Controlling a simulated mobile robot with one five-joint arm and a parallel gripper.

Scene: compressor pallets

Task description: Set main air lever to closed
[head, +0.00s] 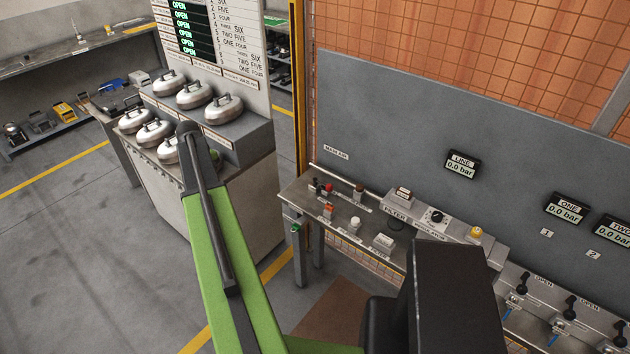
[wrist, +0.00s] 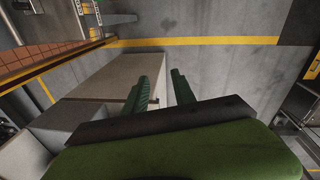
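The "MAIN AIR" label (head: 336,155) is on the grey wall panel in the head view. Below it, at the left end of the bench, is a small fitting with a red and black part (head: 324,188). It may be the main air lever, but it is too small to tell its position. My gripper (wrist: 159,76) shows in the wrist view with its two green fingers apart and nothing between them. It is over the grey floor and a pale cabinet, away from the bench. In the head view I cannot make out the fingers.
The bench (head: 345,240) carries several small fittings, a filter and a regulator dial (head: 436,216). Black-handled valves (head: 571,305) marked OPEN stand at lower right. A cabinet (head: 235,205) with several round silver-coloured, handled objects stands left. Pressure displays (head: 567,209) read 0.0 bar. Open floor (head: 80,230) lies left.

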